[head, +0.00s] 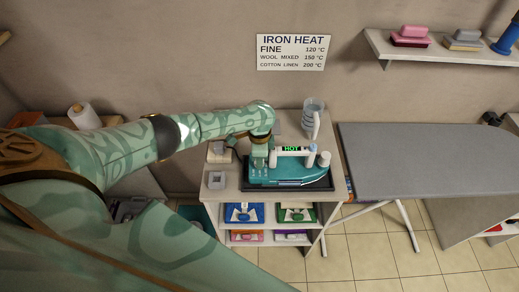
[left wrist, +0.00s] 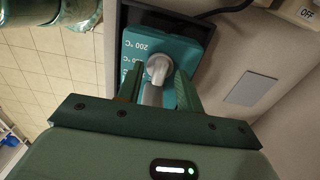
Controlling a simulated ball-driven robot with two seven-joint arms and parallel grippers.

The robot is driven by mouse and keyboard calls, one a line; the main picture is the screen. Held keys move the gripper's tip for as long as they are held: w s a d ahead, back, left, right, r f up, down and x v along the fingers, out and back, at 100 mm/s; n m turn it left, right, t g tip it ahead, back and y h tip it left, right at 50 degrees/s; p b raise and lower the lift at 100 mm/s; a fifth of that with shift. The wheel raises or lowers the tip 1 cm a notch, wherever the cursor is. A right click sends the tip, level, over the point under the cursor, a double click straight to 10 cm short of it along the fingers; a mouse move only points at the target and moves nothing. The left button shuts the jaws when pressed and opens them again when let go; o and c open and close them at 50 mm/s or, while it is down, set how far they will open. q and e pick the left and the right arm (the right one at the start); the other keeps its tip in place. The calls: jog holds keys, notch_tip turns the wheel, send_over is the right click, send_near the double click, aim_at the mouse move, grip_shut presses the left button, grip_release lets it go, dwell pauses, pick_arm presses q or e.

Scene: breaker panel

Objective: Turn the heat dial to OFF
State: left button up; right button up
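The teal iron (head: 290,174) lies on a dark mat (head: 318,186) on the cabinet top, and its small display reads HOT in green. In the left wrist view, the grey heat dial (left wrist: 158,69) sits on the iron's teal end, beside a 200 °C mark and other partly hidden marks. My left gripper (head: 259,162) is over the left end of the iron. In the left wrist view its fingers (left wrist: 158,88) are apart, one on each side of the dial. I cannot tell whether they touch it. The dial's exact setting is unclear. My right gripper is not in view.
A measuring jug (head: 312,115) stands behind the iron. An ironing board (head: 410,160) is on the right. A grey plate (head: 217,180) lies left of the mat. A box marked OFF (left wrist: 306,13) shows in the left wrist view. A wall sign (head: 294,52) lists iron heats.

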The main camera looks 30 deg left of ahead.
pick_arm(q)
notch_tip(320, 180, up, 16)
jog(key=p, duration=0.4)
